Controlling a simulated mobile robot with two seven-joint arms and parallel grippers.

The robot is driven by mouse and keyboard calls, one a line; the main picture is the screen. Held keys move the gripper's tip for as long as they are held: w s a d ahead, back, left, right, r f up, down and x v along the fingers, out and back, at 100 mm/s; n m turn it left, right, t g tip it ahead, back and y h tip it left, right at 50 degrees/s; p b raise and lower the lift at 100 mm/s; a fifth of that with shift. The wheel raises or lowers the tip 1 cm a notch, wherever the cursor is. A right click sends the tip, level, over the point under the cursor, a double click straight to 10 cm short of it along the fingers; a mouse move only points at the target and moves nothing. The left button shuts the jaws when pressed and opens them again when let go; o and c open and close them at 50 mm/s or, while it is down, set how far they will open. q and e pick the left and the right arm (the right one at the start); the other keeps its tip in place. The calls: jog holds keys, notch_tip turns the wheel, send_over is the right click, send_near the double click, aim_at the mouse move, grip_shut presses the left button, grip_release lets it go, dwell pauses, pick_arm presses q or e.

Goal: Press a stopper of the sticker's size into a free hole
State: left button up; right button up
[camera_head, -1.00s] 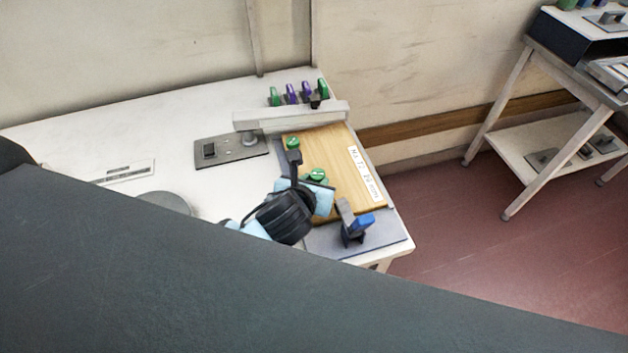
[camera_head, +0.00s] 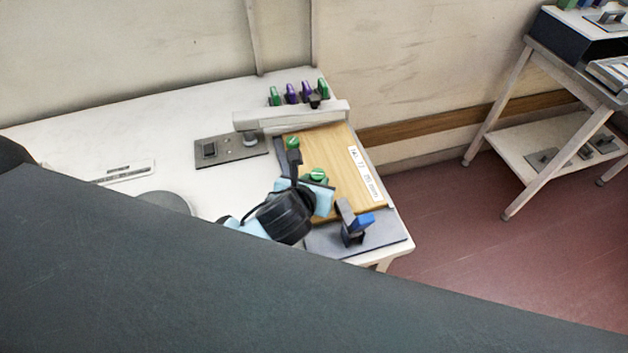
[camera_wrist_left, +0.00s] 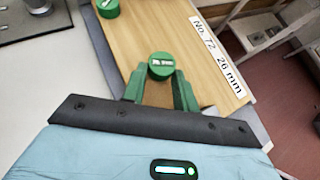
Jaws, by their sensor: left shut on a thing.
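My left gripper (camera_head: 317,184) is over the wooden board (camera_head: 352,185), shut on a green stopper (camera_head: 317,174). In the left wrist view the round green top of this stopper (camera_wrist_left: 161,65) shows between the two green fingers. Its lower part is hidden, so I cannot tell how deep it sits. A white sticker (camera_wrist_left: 215,50) on the board reads "No. 72 26 mm"; it also shows in the head view (camera_head: 365,172). A second green stopper (camera_head: 293,142) is on the board farther back. No empty hole is clearly visible. My right gripper is not in view.
A pale beam (camera_head: 290,115) crosses the board's back end, with several green and purple handled pieces (camera_head: 292,93) behind it. A grey plate (camera_head: 230,150) lies to the left. A separate stand (camera_head: 550,140) is at the right.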

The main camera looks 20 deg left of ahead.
pick_arm(q)
jog(key=shift+f, duration=0.65)
dwell(0.6)
jog(key=o, duration=1)
jog(key=shift+o, duration=0.5)
jog(key=shift+f, duration=0.1)
jog(key=shift+o, duration=1.4)
jog(key=shift+a, duration=0.1)
jog(key=shift+r, duration=3.65)
